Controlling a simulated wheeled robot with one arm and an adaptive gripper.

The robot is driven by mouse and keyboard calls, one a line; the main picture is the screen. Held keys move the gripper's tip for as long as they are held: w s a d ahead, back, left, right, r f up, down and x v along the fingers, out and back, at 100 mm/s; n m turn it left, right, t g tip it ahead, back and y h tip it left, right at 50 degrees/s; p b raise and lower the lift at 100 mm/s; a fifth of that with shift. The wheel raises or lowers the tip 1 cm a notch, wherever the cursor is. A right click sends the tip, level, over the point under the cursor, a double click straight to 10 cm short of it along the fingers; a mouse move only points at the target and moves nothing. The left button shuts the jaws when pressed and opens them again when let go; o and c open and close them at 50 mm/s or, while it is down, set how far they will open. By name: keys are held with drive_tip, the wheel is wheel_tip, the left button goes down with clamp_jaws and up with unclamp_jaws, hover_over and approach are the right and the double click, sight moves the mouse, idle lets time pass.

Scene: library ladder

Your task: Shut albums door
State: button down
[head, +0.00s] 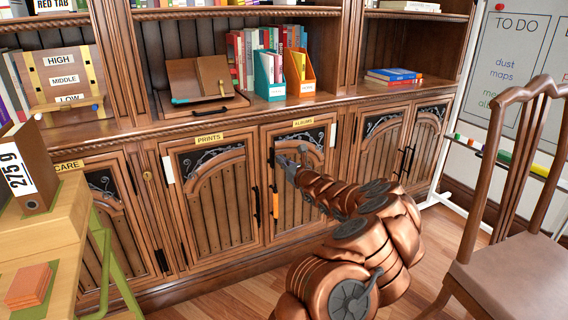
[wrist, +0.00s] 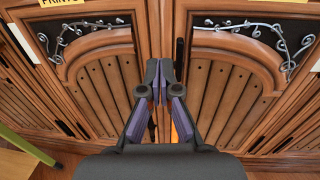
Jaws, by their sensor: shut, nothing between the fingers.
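The albums door (head: 314,150) is a brown arched panel door with dark scrollwork at its top and an "ALBUMS" label (head: 303,122) above. It looks flush or nearly flush with the cabinet front; I cannot tell if a small gap is left. In the wrist view the albums door (wrist: 232,85) fills the right half. My gripper (head: 285,163) is in front of this door's left part, near the seam with the prints door (head: 212,195). In the wrist view my gripper (wrist: 159,80) has its fingers together and empty, pointing at the seam. My arm hides the lower right of the door.
A black handle (head: 257,205) stands out on the prints door. A wooden chair (head: 510,190) is at the right, and a desk (head: 45,235) with a binder is at the left. Books and file boxes stand on the shelf above. Bare floor shows before the cabinet.

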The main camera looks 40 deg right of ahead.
drive_tip(key=s, duration=0.1)
drive_tip(key=n+h+b, duration=0.1)
drive_tip(key=n+b, duration=1.2)
drive_tip(key=n, duration=0.4)
approach(267, 139)
drive_tip(key=shift+x, duration=3.55)
drive_tip(key=shift+w+a+r, duration=0.1)
